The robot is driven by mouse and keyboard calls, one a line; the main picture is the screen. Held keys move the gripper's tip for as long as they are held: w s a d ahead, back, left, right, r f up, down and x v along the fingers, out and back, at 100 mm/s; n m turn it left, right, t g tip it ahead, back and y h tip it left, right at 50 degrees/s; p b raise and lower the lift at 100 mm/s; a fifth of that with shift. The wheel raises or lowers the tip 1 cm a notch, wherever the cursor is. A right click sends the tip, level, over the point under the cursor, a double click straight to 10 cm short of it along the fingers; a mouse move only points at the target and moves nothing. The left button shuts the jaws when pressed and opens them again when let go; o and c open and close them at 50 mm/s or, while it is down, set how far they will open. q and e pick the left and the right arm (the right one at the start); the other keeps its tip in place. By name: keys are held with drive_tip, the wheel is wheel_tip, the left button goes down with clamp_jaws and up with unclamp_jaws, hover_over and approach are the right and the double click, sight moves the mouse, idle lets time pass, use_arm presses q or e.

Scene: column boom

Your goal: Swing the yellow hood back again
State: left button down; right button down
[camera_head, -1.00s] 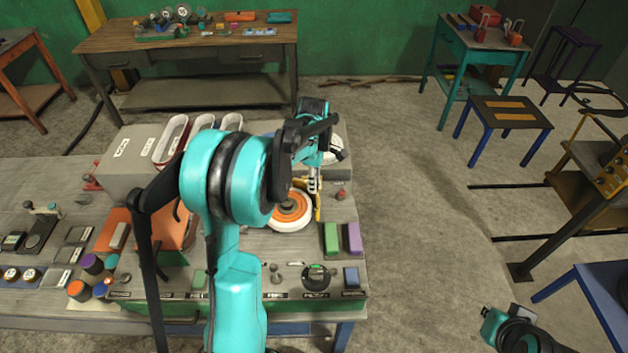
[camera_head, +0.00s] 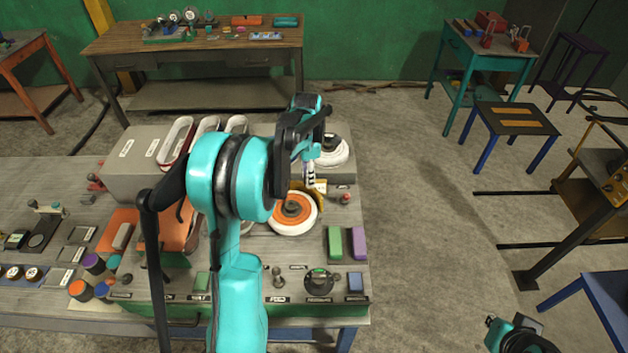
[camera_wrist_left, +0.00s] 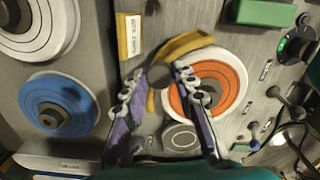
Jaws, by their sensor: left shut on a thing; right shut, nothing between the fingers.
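The yellow hood (camera_head: 319,187) is at the back right edge of the orange-and-white wheel (camera_head: 292,210) in the head view. In the left wrist view the hood (camera_wrist_left: 184,44) is a curved yellow band running beside the orange wheel (camera_wrist_left: 206,88), whose face is largely uncovered. My left gripper (camera_head: 309,181) reaches down at the hood, behind the wheel. In the left wrist view its fingers (camera_wrist_left: 160,88) stand on either side of the hood's near end; the exact contact is hard to see. My right gripper (camera_head: 490,319) is shut and empty over the floor at the lower right.
A blue wheel (camera_wrist_left: 60,103) and a white wheel (camera_head: 333,151) are close by. A green block (camera_head: 334,242) and a purple block (camera_head: 356,240) stand at the bench's right side. A red knob (camera_head: 345,198) is right of the hood.

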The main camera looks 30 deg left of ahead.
use_arm(q)
drive_tip(key=a+n, duration=0.2)
drive_tip(key=shift+s+a+n, duration=0.1)
drive_tip(key=shift+n, duration=0.2)
drive_tip(key=shift+s+a+n+b, duration=0.15)
drive_tip(key=shift+s+a+n, duration=0.05)
drive_tip(key=shift+a+n, duration=0.45)
drive_tip(key=shift+s+a+n+b, duration=0.15)
drive_tip(key=shift+a+n, duration=0.25)
drive_tip(key=shift+n, duration=0.35)
drive_tip(key=c, duration=1.2)
unclamp_jaws()
wheel_tip(320, 180, up, 12)
drive_tip(key=shift+r, duration=0.1)
